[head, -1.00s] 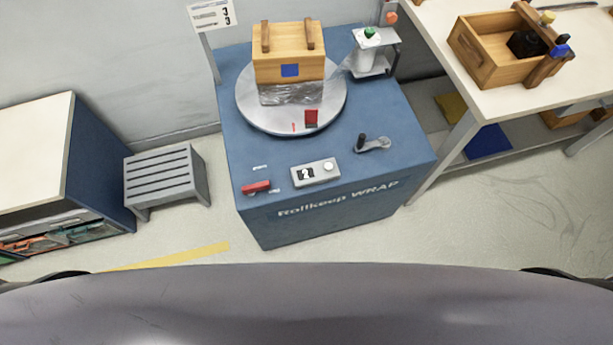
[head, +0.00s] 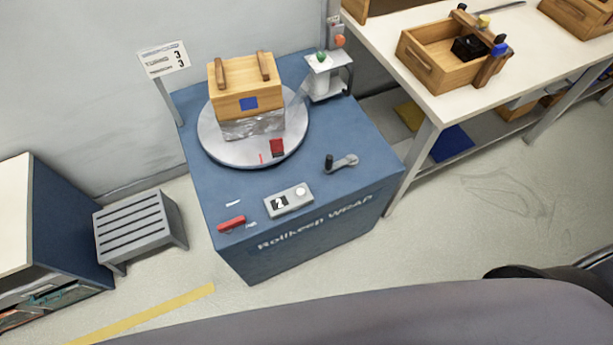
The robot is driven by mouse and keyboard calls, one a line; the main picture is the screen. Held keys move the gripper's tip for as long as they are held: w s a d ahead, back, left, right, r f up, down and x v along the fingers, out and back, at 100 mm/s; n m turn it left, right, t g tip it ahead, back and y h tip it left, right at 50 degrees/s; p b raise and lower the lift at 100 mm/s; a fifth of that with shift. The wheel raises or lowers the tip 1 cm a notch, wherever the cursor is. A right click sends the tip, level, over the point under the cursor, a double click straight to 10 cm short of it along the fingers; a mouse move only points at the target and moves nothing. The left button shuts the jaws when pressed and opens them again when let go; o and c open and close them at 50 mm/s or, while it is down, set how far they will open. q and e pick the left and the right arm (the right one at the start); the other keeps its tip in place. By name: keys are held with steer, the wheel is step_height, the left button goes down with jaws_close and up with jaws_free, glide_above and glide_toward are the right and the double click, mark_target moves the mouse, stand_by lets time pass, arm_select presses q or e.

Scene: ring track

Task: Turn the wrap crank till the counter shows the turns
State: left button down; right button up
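The blue wrap machine (head: 350,210) stands ahead of me. Its crank (head: 341,161), a grey arm with a black knob, lies on the top at the right. The counter (head: 289,200) is a grey box near the front edge and shows 2, with a round white button beside the digit. A wooden crate (head: 235,105) with a blue square sits on the round turntable (head: 212,143); clear film is around its lower part. A sign (head: 164,59) at the back left shows two 3s. Neither of my grippers is in view.
A red lever (head: 231,223) lies left of the counter. The film roll stand (head: 328,77) is at the back right corner. A grey step stool (head: 139,229) stands to the left. A white workbench (head: 437,97) with wooden boxes is on the right. Floor in front is clear.

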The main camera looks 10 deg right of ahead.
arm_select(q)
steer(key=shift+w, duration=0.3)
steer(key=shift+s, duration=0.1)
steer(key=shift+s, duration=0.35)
